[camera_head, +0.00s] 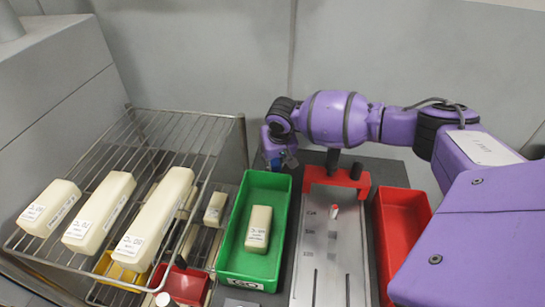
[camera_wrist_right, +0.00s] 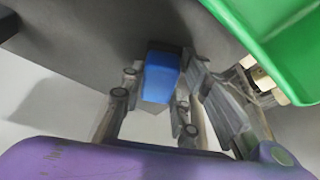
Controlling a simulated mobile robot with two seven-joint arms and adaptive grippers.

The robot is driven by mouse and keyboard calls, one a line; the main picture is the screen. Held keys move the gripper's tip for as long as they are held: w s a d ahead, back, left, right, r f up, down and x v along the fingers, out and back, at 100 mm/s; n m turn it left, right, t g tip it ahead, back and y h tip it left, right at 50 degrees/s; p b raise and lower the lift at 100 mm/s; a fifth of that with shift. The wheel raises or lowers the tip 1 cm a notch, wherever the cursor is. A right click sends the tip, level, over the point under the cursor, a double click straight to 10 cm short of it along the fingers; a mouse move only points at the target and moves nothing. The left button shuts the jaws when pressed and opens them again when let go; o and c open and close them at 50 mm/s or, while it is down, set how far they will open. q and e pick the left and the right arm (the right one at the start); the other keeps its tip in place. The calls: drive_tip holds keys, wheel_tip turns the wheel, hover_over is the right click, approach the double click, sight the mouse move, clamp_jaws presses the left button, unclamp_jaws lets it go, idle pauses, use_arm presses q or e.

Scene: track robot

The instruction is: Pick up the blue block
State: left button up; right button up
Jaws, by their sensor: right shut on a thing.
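The blue block (camera_wrist_right: 161,77) shows in the right wrist view between the grey fingers of my right gripper (camera_wrist_right: 157,98). My right gripper is shut on it, with a blue upper face and a paler lower end showing. Only a little blue shows there, and the wrist hides most of the block. Whether the block touches the surface below cannot be told. My left gripper is not in view.
The green bin (camera_head: 228,235) holds a cream block (camera_head: 259,227); its edge shows close by in the wrist view. A wire rack (camera_head: 150,125) with cream blocks stands left.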

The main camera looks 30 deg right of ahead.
sight(275, 161)
drive_tip(key=shift+r, duration=0.1)
clamp_jaws()
drive_tip(key=shift+r, duration=0.3)
wheel_tip(275, 161, up, 2)
drive_tip(key=shift+r, duration=0.1)
drive_tip(key=s+a+r+p, duration=0.2)
drive_tip(key=s+a+r, duration=0.6)
drive_tip(key=s+r, duration=0.2)
drive_tip(key=shift+s+a, duration=0.25)
drive_tip(key=shift+s, duration=0.35)
